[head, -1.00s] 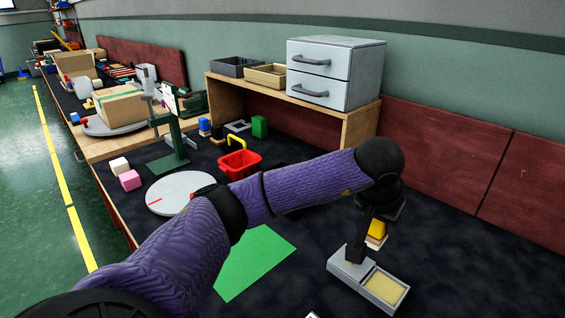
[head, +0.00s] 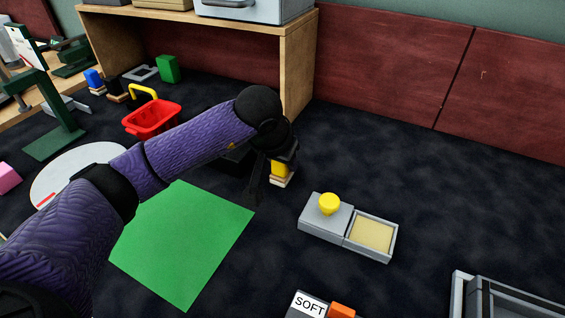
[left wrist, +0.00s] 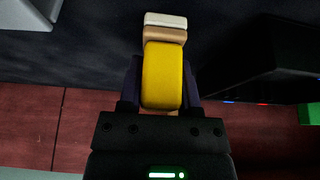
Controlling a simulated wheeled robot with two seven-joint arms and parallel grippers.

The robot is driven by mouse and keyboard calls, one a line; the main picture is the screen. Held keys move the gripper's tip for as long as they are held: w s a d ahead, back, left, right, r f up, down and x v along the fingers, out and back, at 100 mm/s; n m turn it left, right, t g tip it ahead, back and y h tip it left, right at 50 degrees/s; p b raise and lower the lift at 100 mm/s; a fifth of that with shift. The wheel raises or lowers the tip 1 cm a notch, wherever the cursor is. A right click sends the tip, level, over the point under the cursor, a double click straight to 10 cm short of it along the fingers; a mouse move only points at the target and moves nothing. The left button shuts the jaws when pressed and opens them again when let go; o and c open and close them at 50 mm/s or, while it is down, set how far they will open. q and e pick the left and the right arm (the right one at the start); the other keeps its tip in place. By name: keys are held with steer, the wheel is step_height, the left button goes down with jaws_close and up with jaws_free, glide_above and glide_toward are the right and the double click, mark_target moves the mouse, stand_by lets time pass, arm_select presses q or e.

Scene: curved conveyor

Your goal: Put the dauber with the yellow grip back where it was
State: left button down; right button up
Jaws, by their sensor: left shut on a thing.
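The dauber has a yellow grip (head: 279,167) above a tan wooden block with a pale pad at its end. My left gripper (head: 278,160) is shut on the yellow grip and holds the dauber pad-end down, left of the grey pad tray. In the left wrist view the yellow grip (left wrist: 162,75) sits between the two fingers, with the tan block and white pad (left wrist: 165,20) beyond it. It appears held clear of the dark bench top; the exact height is hard to tell. My right gripper is not in view.
The grey pad tray (head: 310,228) holds a pale yellow pad and a yellow knob. A green sheet (head: 185,245) lies in front of the arm. A black object (head: 237,160) is partly hidden behind the gripper. A SOFT label (head: 309,305) and a grey tray (head: 458,295) are at the front.

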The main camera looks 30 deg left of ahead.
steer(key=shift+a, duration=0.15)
arm_select(q)
steer(key=c, duration=0.7)
jaws_free()
steer(key=o, duration=0.4)
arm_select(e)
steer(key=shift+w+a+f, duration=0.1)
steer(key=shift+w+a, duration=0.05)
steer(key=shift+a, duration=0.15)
arm_select(q)
steer(key=p+v, duration=0.5)
steer(key=v, duration=0.7)
steer(key=shift+r+p, duration=0.15)
steer(key=shift+p, duration=0.25)
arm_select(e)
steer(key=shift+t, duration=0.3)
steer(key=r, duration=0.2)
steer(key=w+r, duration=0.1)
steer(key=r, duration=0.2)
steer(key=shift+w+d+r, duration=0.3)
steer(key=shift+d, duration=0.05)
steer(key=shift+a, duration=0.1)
